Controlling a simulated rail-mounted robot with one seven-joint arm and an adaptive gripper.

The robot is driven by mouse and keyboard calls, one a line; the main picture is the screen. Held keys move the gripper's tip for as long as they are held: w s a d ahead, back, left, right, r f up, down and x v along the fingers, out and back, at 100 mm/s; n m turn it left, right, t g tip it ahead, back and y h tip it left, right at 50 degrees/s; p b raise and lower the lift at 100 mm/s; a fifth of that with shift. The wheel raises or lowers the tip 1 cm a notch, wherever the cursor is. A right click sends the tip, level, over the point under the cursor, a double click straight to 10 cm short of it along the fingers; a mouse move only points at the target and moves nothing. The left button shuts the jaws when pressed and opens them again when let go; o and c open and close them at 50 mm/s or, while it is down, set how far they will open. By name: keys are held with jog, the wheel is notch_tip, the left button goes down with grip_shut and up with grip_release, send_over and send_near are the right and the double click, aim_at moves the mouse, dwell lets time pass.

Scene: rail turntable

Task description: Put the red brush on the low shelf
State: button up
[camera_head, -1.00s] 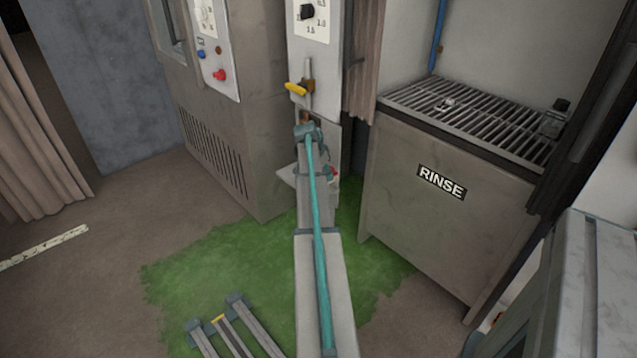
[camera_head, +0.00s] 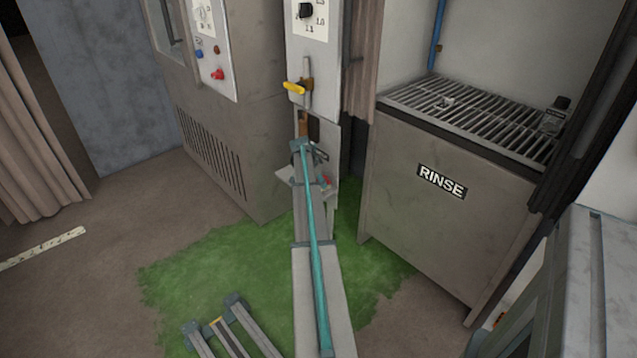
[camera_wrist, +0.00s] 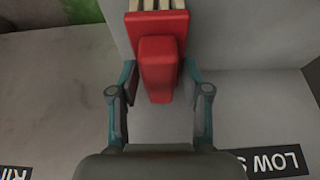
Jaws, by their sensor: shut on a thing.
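The red brush (camera_wrist: 160,60) is between the fingers of my gripper (camera_wrist: 161,90) in the wrist view, which is shut on its red handle. Its pale bristles point to the top of that view. In the head view a small red part of the brush (camera_head: 327,182) shows beside my arm. The low shelf (camera_head: 284,177) is a small pale ledge at the foot of the narrow panel, mostly hidden by my arm. An upside-down label (camera_wrist: 273,161) reading "LOW S" shows in the wrist view. I cannot tell whether the brush touches the shelf.
The rinse cabinet (camera_head: 430,215) with a slatted top (camera_head: 470,115) stands close on the right. A vented grey machine (camera_head: 225,130) stands on the left. A yellow-handled lever (camera_head: 294,88) is on the panel above the shelf. Green floor covering (camera_head: 215,265) lies below.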

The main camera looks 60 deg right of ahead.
jog(key=o, duration=1)
jog(key=shift+r, duration=0.1)
jog(key=p+v, duration=0.1)
jog(key=v, duration=1.1)
jog(key=shift+p, duration=0.4)
